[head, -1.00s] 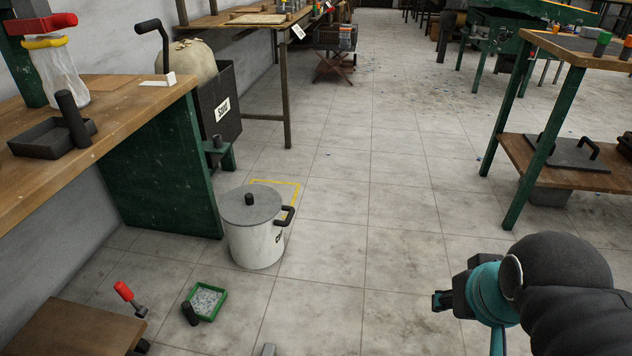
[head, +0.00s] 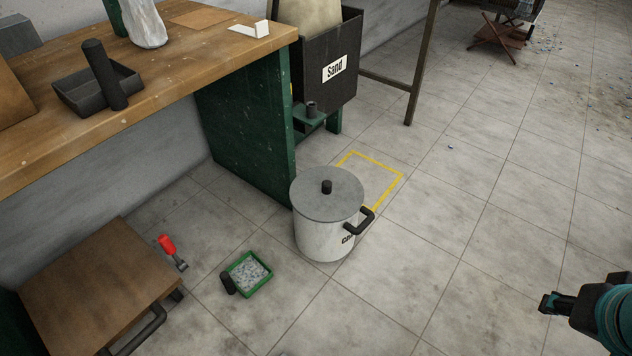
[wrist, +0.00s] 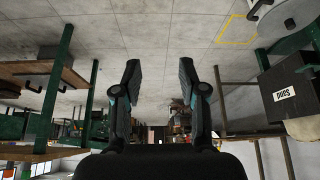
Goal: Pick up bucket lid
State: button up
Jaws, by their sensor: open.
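The bucket lid (head: 327,196) is a flat grey disc with a dark upright knob (head: 326,187) at its centre. It lies on top of the white bucket (head: 322,237), which stands on the floor with a dark handle on its right side. In the wrist view, the lid (wrist: 289,36) shows partly at the upper right. My gripper (head: 548,303) is at the right edge of the head view, well apart from the bucket. In the wrist view, its two fingers (wrist: 159,82) are spread with nothing between them.
A yellow outline (head: 388,190) marks the floor behind the bucket. A green workbench (head: 250,130) and a black sand bin (head: 325,75) stand behind it. A green tray (head: 249,290) and a low wooden table (head: 90,285) are at front left.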

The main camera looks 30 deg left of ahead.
aim_at(323, 194)
jog(key=u, duration=0.8)
jog(key=i, duration=0.85)
jog(key=u, duration=0.9)
